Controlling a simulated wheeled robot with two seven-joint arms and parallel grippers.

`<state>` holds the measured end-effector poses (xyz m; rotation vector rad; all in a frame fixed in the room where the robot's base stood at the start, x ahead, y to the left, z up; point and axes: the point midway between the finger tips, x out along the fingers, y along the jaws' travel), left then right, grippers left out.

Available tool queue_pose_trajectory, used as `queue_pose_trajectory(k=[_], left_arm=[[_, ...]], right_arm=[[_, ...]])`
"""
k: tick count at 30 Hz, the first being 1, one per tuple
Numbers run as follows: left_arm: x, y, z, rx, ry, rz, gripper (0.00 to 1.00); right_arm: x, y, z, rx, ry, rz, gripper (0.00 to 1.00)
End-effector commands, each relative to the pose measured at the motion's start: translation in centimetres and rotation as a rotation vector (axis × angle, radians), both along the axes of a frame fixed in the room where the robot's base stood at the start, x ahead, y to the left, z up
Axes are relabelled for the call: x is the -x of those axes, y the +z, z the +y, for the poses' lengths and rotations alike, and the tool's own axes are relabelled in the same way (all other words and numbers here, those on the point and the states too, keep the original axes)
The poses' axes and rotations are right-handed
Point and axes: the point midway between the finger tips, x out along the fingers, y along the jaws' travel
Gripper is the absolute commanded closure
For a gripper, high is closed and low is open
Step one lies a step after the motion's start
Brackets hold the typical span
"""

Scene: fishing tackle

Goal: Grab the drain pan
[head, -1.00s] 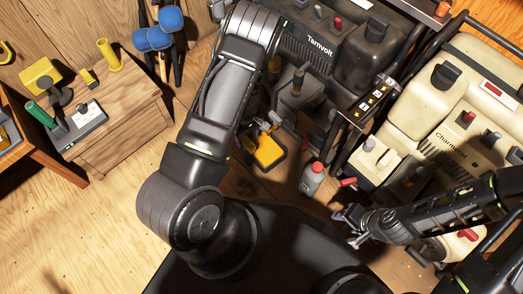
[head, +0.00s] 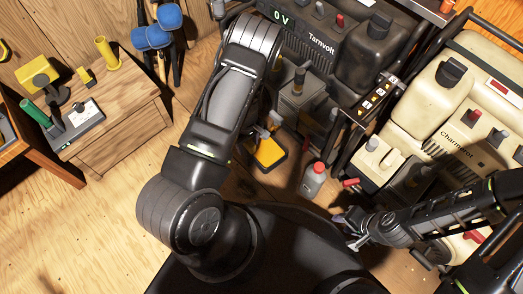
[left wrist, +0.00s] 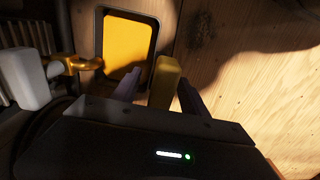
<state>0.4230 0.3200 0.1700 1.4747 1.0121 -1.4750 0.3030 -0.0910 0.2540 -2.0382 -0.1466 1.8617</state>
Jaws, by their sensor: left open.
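The drain pan appears to be the shallow yellow tray with a dark rim (head: 268,154), lying on the wooden floor near the dark machine. In the left wrist view its yellow inside (left wrist: 125,42) shows just beyond my left gripper (left wrist: 160,90). The left gripper is open, its two fingers pointing toward the pan's side. A yellow block-like piece (left wrist: 165,78) shows between the fingers; I cannot tell if it belongs to the pan. My right gripper (head: 350,219) is small and dark near the right machine, away from the pan.
A grey bottle with a red cap (head: 314,180) stands right of the pan. A wooden cabinet (head: 115,130) stands at left. Floor at lower left is clear.

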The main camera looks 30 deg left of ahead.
Motion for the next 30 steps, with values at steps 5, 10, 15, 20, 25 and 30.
queue_pose_trajectory(k=[5, 10, 15, 20, 25, 30], left_arm=[[0.0, 0.01, 0.0, 0.0, 0.0, 0.0, 0.48], [0.0, 0.02, 0.0, 0.0, 0.0, 0.0, 0.55], [0.0, 0.02, 0.0, 0.0, 0.0, 0.0, 0.69], [0.0, 0.02, 0.0, 0.0, 0.0, 0.0, 0.82], [0.0, 0.01, 0.0, 0.0, 0.0, 0.0, 0.96], [0.0, 0.02, 0.0, 0.0, 0.0, 0.0, 1.0]], right_arm=[[0.01, 0.0, 0.0, 0.0, 0.0, 0.0, 0.64], [0.02, 0.0, 0.0, 0.0, 0.0, 0.001, 0.64], [0.02, 0.0, 0.0, 0.0, 0.0, 0.001, 0.64], [0.02, 0.0, -0.01, 0.0, 0.0, 0.001, 0.64], [0.02, 0.0, -0.01, 0.0, 0.0, 0.001, 0.64], [0.02, 0.0, -0.01, 0.0, 0.0, 0.001, 0.64]])
